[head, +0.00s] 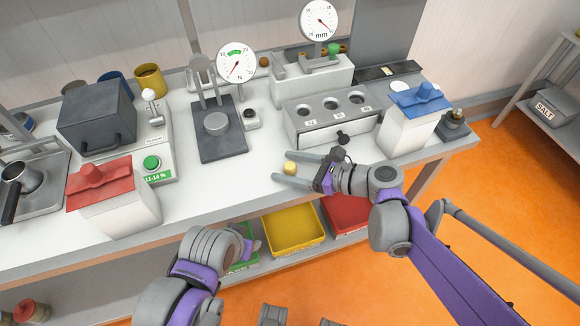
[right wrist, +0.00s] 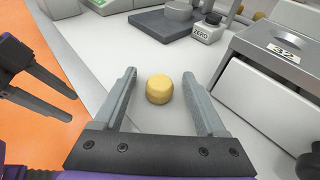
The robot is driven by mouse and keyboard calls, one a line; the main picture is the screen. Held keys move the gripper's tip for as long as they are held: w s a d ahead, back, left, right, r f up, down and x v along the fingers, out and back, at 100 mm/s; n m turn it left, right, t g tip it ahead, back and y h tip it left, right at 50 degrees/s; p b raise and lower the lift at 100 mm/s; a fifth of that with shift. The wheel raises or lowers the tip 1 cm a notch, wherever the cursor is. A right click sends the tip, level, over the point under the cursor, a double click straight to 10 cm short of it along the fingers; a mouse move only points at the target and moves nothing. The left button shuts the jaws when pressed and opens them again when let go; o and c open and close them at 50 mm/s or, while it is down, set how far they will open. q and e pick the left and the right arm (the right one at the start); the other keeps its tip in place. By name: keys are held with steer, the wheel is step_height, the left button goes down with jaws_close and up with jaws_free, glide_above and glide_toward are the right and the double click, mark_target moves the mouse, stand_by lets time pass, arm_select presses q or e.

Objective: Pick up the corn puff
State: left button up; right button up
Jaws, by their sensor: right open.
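The corn puff (head: 290,168) is a small yellow, rounded piece on the white bench top near its front edge. In the right wrist view the corn puff (right wrist: 159,89) sits between the two fingers of my right gripper (right wrist: 159,73), with a gap on each side. In the head view my right gripper (head: 275,166) is open, low over the bench, its fingers on both sides of the puff. My left gripper (right wrist: 70,110) shows at the left of the right wrist view, fingers apart and empty, over the orange floor; the head view mostly hides it behind its arm.
A grey box with round holes (head: 305,132) stands behind and right of the puff. A dark plate stand (head: 222,145) and a white zero-button box (head: 250,120) are behind it. Red-lidded (head: 115,210) and blue-lidded (head: 405,135) containers flank the bench. Yellow (head: 295,232) and red bins sit below.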

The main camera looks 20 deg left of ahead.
steer(key=c, duration=1)
steer(key=shift+r, duration=0.2)
